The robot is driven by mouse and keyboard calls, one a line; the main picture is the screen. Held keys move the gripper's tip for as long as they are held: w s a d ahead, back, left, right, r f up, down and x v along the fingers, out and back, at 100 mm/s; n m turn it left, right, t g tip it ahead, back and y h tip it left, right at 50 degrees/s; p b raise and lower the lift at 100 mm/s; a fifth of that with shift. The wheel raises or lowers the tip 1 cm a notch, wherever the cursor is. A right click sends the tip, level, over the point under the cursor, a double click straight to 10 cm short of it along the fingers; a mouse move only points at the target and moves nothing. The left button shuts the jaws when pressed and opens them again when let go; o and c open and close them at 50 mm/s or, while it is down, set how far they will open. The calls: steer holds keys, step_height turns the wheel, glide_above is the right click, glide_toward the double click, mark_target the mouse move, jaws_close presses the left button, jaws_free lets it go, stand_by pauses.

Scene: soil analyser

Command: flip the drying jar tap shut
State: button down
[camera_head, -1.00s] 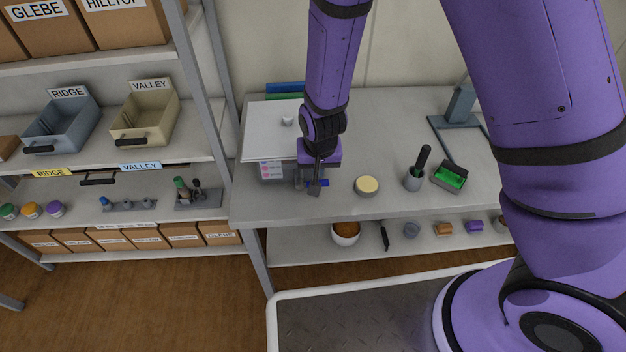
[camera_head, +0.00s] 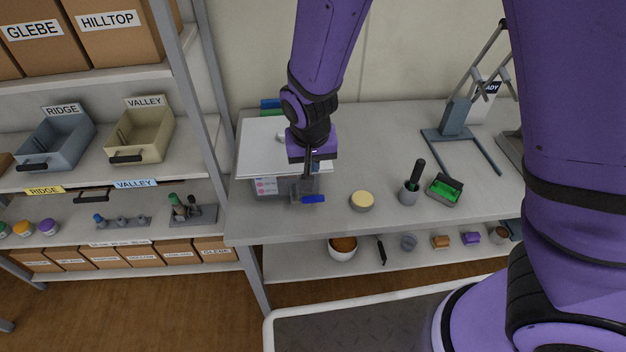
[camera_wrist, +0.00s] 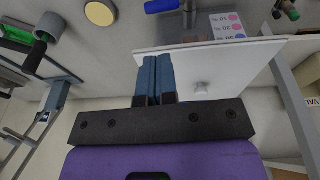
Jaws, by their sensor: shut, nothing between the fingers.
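The drying jar (camera_head: 268,186) is a pale box with a flat white lid and pink-dotted labels on its front, at the left end of the bench. My gripper (camera_head: 311,172) is above and behind the handle, near the lid's right edge. Its blue-grey fingers (camera_wrist: 155,60) are together and empty, apart from the handle in the wrist view.
A cream-topped round tin (camera_head: 362,201), a grey cup with a black-handled tool (camera_head: 409,192) and a green-lined tray (camera_head: 445,189) stand to the right on the bench. A shelf rack with bins (camera_head: 140,137) stands left. The bench front right of the tap is clear.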

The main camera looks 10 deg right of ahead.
mark_target(315, 198)
steer(key=x, duration=1.4)
